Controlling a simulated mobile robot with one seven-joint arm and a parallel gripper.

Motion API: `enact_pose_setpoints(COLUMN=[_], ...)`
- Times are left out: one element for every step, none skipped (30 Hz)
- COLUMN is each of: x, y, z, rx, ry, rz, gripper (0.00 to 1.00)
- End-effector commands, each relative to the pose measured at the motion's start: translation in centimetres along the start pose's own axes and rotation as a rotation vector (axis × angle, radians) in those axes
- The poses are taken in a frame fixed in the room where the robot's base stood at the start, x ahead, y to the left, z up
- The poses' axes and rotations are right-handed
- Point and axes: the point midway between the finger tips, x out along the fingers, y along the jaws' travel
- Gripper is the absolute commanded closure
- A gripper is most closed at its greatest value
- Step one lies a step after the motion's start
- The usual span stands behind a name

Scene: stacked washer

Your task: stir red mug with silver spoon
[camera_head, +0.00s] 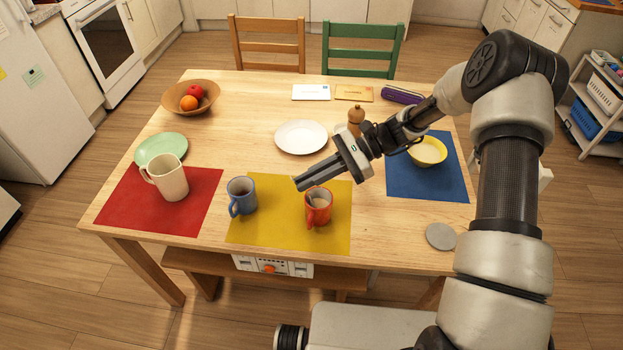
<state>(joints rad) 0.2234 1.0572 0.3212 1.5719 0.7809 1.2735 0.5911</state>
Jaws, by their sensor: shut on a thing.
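The red mug (319,212) stands upright on the yellow mat (284,235), its handle toward the front, with pale contents inside. My gripper (300,182) reaches in from the right, its fingers just above and behind the mug's left rim. It is shut on the silver spoon (310,199), of which only a small grey part shows at the mug's left inner side. The rest of the spoon is hidden by the fingers and the mug, and how deep its bowl sits cannot be told.
A blue mug (242,197) stands close left of the red mug. A cream pitcher (168,178) is on the red mat (120,205). A white plate (301,137), a pepper mill (355,120) and a yellow bowl (428,152) lie behind and right.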

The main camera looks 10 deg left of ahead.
Motion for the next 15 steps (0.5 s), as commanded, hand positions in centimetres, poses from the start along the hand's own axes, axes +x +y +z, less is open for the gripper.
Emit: enact_pose_setpoints(x=[-0.1, -0.1, -0.1, -0.1, -0.1, -0.1, -0.1, -0.1, -0.1, -0.1, -0.1, -0.1, -0.1, -0.1, -0.1], y=[0.0, 0.0, 0.0, 0.0, 0.0, 0.0, 0.0, 0.0, 0.0, 0.0, 0.0, 0.0, 0.0, 0.0, 0.0], z=[0.7, 1.0, 1.3, 1.6, 1.8, 2.1, 2.3, 2.6, 2.9, 3.1, 3.4, 3.7, 4.0, 4.2, 4.5], rx=[-0.001, -0.001, -0.001, 0.0, 0.0, 0.0, 0.0, 0.0, 0.0, 0.0, 0.0, 0.0, 0.0, 0.0, 0.0], ry=[0.0, 0.0, 0.0, 0.0, -0.001, -0.001, -0.001, -0.001, -0.001, -0.001, -0.001, -0.001, -0.001, -0.001, -0.001], rz=[0.0, 0.001, 0.001, 0.001, 0.001, 0.001, 0.001, 0.001, 0.001, 0.001, 0.0, 0.0, 0.0, 0.0, 0.001], gripper=[1.0, 1.0, 1.0, 1.0, 1.0, 1.0, 1.0, 1.0, 1.0, 1.0, 1.0, 1.0, 1.0, 1.0, 1.0])
